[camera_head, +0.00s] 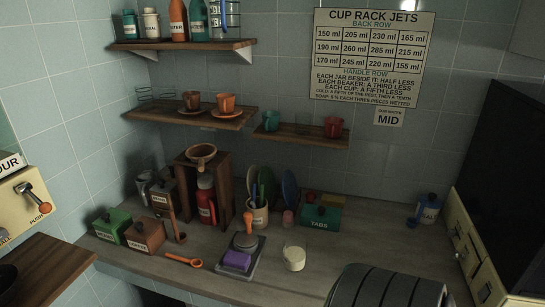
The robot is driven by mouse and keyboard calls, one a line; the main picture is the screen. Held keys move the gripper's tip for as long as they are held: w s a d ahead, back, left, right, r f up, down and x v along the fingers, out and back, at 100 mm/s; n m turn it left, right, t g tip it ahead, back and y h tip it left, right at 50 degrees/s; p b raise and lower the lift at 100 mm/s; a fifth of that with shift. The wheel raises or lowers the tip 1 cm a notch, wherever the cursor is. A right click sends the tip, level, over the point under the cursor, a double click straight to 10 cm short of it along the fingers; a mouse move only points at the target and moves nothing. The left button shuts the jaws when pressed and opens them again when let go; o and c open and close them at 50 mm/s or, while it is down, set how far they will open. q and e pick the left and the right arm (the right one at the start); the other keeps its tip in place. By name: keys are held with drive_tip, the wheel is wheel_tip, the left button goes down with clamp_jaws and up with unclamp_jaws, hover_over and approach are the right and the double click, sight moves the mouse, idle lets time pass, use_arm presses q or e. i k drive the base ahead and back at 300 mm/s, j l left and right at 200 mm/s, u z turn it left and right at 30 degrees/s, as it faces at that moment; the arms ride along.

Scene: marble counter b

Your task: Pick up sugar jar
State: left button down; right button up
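No jar shows a label that I can clearly read as sugar. A white jar (151,23) with a dark lid and small lettering stands on the upper left shelf, next to a teal jar (130,24). A blue jar (428,209) with a pale label stands at the right end of the counter. Its label is too small to read with certainty. Neither of my grippers is in view.
A green box (111,226), a brown box (145,236), a red flask (206,200) and a teal tabs box (320,217) crowd the counter. A white cup (294,257) stands in front. The counter left of the blue jar is mostly clear.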

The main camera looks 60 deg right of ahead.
sight(295, 246)
drive_tip(key=z, duration=2)
drive_tip(key=l+u, duration=0.5)
drive_tip(key=u, duration=0.15)
